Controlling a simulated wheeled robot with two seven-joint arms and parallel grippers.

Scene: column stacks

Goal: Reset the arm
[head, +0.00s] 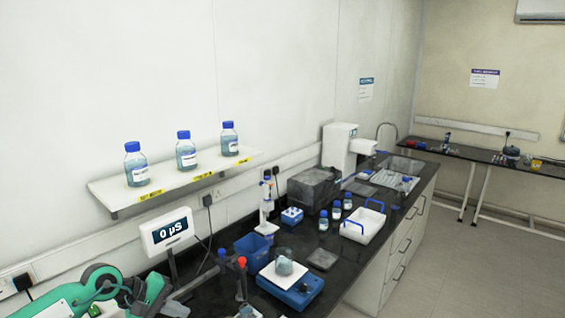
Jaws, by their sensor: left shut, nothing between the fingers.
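My left arm, green and grey, comes in at the bottom left corner. My left gripper (172,303) is at its end, low in the picture, beside the display stand and over the near end of the dark bench (335,240). Its dark fingers are shut with nothing held between them. Part of the arm is cut off by the picture's lower edge. My right gripper is not in view.
A display (166,230) on a post stands just beyond my left gripper. A blue balance (291,288) bears a beaker (284,266). A blue bin (252,249), small bottles and a white tray (362,226) stand farther back. A wall shelf (165,185) holds 3 bottles.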

